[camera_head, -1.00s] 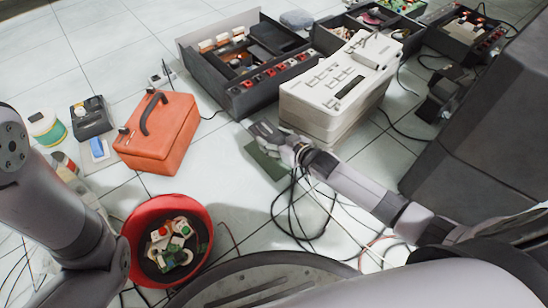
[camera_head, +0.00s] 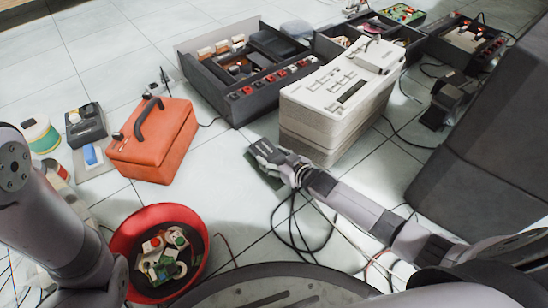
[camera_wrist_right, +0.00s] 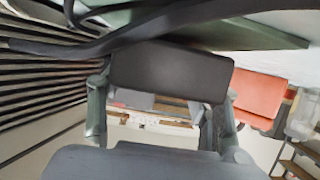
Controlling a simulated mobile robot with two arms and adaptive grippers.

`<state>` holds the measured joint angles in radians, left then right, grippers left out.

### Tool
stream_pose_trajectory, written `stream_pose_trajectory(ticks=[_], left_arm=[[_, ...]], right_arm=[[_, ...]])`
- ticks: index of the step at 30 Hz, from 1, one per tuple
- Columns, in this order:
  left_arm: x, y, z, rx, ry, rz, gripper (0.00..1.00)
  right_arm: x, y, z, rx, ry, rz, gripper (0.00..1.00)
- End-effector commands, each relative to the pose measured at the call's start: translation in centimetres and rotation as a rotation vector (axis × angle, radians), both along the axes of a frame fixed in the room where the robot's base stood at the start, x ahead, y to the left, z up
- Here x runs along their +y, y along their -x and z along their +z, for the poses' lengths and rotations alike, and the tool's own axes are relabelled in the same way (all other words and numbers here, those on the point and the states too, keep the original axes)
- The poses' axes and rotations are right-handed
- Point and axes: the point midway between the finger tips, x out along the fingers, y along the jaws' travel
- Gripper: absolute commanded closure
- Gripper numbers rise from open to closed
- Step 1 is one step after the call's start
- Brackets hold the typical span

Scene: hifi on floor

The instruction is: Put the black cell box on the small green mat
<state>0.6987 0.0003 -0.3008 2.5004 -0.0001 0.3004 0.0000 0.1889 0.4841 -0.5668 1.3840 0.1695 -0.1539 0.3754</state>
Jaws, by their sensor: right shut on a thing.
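The black cell box (camera_wrist_right: 170,72) is between the two fingers of my right gripper (camera_wrist_right: 160,90) in the right wrist view. In the head view my right gripper (camera_head: 270,155) reaches down over the small green mat (camera_head: 262,178), in front of the cream machine. Only a strip of the mat shows there, the rest hidden by the gripper and box. The mat's green edge (camera_wrist_right: 255,33) also shows beyond the box in the right wrist view. I cannot tell whether the box touches it. My left arm is at the left, its gripper out of view.
A cream machine (camera_head: 335,98) stands just behind my right gripper. An orange case (camera_head: 152,145) and a red bowl of parts (camera_head: 195,218) are to the left. Black cables (camera_head: 290,228) lie near my right arm. A dark open unit (camera_head: 225,85) stands behind.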

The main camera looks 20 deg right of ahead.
Motion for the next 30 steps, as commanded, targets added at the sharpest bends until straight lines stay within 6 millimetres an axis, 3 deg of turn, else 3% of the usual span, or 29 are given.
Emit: stream_pose_trajectory(ticks=[10, 11, 12, 19, 30], left_arm=[[0.0, 0.0, -0.3, 0.0, 0.0, 0.001, 0.6], [0.0, 0.0, -0.3, 0.0, 0.0, 0.001, 0.6], [0.0, 0.0, -0.3, -0.001, 0.001, 0.001, 0.6], [0.0, 0.0, -0.3, -0.001, 0.0, 0.001, 0.6], [0.0, 0.0, -0.2, -0.001, 0.001, 0.001, 0.6]], right_arm=[[0.0, -0.1, -0.8, -0.003, 0.0, 0.0, 0.89], [0.0, 0.0, -1.0, 0.002, 0.002, 0.0, 0.41], [0.0, 0.0, -1.0, 0.002, 0.002, 0.0, 0.38], [-0.1, 0.1, -1.2, 0.004, 0.004, 0.0, 0.23], [0.0, 0.1, -0.9, 0.004, 0.004, 0.001, 0.22]])
